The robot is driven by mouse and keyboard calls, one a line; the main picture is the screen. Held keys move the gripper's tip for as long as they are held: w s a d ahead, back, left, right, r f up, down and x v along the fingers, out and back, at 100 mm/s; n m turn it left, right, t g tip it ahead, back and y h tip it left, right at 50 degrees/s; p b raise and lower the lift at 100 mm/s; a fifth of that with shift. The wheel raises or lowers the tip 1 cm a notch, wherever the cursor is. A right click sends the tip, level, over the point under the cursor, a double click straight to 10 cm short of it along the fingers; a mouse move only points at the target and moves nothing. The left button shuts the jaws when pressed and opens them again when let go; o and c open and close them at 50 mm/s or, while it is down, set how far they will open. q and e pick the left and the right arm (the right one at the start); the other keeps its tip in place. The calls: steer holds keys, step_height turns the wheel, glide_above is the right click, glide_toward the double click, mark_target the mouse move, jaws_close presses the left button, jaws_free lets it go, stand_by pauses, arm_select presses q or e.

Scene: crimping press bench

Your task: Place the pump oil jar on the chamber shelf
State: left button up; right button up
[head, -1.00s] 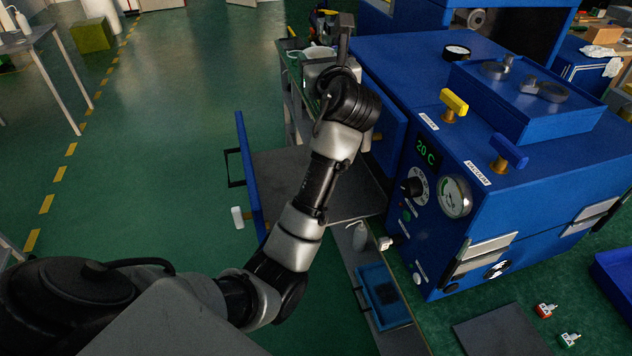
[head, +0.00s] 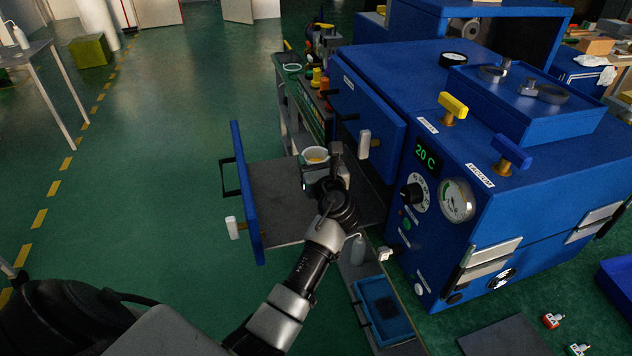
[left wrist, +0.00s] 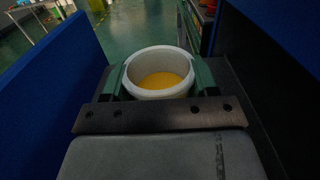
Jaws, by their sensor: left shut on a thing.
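The pump oil jar (head: 314,155) is a white, open-topped round jar with yellow-orange oil inside. My left gripper (head: 322,168) is shut on it; in the left wrist view the dark green fingers clasp the jar (left wrist: 160,80) on both sides, and it looks about upright. The chamber shelf (head: 275,195) is a flat dark grey plate, pulled out of the blue chamber, with a blue front panel at its left end. The jar is over the shelf's far edge in the head view. I cannot tell whether it touches the shelf. My right gripper is not in view.
A bench (head: 297,100) with coloured bottles lies beyond. Much of the shelf is bare.

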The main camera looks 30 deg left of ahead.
arm_select(q)
steer(key=shift+f+b, duration=0.45)
steer(key=shift+f, duration=2.15)
steer(key=shift+f, duration=0.2)
steer(key=o, duration=1)
steer(key=shift+r, duration=0.2)
steer(key=v, duration=1.2)
steer(key=shift+s, duration=0.1)
